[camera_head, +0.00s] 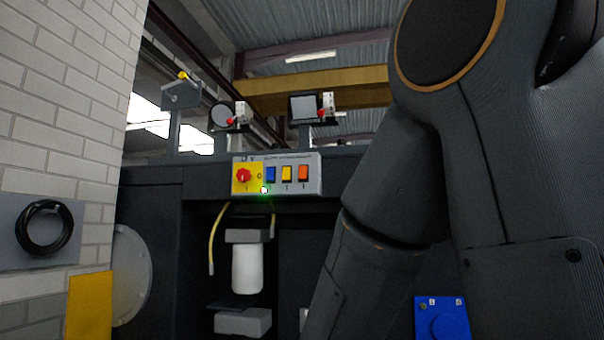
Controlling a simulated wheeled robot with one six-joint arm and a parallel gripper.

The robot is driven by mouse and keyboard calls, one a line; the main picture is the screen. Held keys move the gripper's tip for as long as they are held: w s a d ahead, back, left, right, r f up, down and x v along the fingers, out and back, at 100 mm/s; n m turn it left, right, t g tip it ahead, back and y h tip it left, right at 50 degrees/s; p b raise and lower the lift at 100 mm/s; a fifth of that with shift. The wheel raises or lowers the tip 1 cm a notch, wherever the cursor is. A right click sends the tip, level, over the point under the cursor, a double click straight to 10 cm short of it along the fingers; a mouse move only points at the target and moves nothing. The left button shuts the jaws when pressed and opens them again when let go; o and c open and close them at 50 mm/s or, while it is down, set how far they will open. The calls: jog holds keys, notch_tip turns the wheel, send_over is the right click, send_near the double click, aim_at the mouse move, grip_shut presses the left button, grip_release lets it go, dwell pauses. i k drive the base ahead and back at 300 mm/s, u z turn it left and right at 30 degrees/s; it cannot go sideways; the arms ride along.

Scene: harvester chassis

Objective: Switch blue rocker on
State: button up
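The blue rocker (270,174) is on a light grey control panel (314,161) near the middle of the head view. It sits between a red knob on a yellow plate and a yellow rocker. I cannot tell from this view which way the blue rocker is tipped. A green light glows just below it, at the panel's lower edge. My arm fills the right side of the view, well to the right of the panel. My gripper is out of the picture.
The red knob (243,175), yellow rocker (287,173) and orange rocker (303,173) share the panel. A white cylinder (247,270) and a yellow cable (215,238) are below. A blue box (442,317) is at lower right. A brick wall (62,110) stands at left.

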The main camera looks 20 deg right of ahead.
aim_at(270, 171)
jog(key=z, duration=1.3)
jog(key=i, duration=0.35)
jog(key=u, duration=0.75)
